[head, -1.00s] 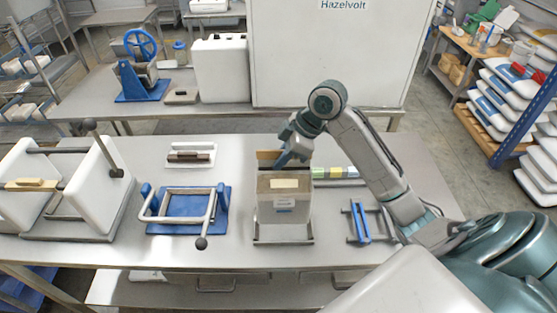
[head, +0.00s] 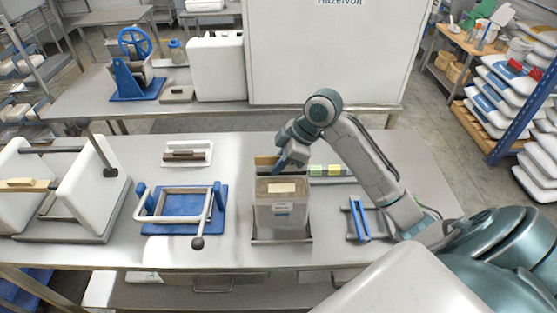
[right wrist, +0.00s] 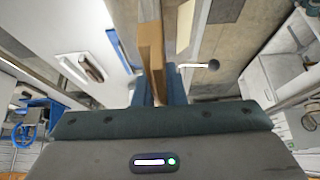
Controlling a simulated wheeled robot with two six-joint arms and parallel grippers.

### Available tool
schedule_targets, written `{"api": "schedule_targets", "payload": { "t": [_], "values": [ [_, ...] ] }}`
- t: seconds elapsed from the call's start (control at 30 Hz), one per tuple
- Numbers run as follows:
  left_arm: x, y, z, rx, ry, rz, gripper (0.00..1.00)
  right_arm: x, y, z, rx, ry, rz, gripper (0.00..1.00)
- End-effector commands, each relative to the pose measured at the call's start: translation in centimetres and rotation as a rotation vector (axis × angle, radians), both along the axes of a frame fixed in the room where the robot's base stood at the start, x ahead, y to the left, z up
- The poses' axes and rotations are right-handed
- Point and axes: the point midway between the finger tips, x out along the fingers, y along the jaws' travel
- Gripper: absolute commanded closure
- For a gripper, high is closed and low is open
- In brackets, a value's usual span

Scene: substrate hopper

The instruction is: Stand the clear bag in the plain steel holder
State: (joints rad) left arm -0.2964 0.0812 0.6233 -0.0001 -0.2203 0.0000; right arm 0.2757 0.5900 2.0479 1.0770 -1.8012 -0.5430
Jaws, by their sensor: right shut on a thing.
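The clear bag (head: 281,217) is a see-through, box-like bag with brown-grey contents, a cream label and a tan strip (head: 265,161) along its back top edge. My right gripper (head: 283,163) is shut on this tan strip, which also shows between its blue fingers in the right wrist view (right wrist: 151,55). The bag hangs upright over the plain steel holder (head: 282,240), a low tray whose front rim shows below it. I cannot tell whether the bag's bottom touches the tray. My left gripper is not in view.
A blue-based holder with a steel frame (head: 150,206) stands left of the bag. A blue clamp-like tool (head: 359,219) lies to its right, under my right arm. Yellow and green blocks (head: 316,170) lie behind. A white-panelled rack (head: 92,191) stands at left.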

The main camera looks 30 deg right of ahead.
Motion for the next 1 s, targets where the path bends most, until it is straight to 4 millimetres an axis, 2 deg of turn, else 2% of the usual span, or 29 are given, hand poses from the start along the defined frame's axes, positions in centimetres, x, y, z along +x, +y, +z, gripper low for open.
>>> {"api": "schedule_targets", "payload": {
  "t": [0.03, 0.23, 0.7, 1.0],
  "values": [
    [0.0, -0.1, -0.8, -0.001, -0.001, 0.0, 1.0, 0.1, 0.0, -0.6, 0.0, -0.005, 0.001, 1.0],
    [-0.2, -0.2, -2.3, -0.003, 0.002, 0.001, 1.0, 0.1, 0.0, -1.9, 0.0, -0.005, 0.001, 1.0],
    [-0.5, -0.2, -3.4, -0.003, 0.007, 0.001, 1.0, 0.1, 0.1, -4.9, 0.002, -0.005, 0.002, 1.0],
    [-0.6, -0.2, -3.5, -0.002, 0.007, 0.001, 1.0, 0.1, 0.1, -5.3, 0.001, -0.006, 0.001, 1.0]
  ]
}}
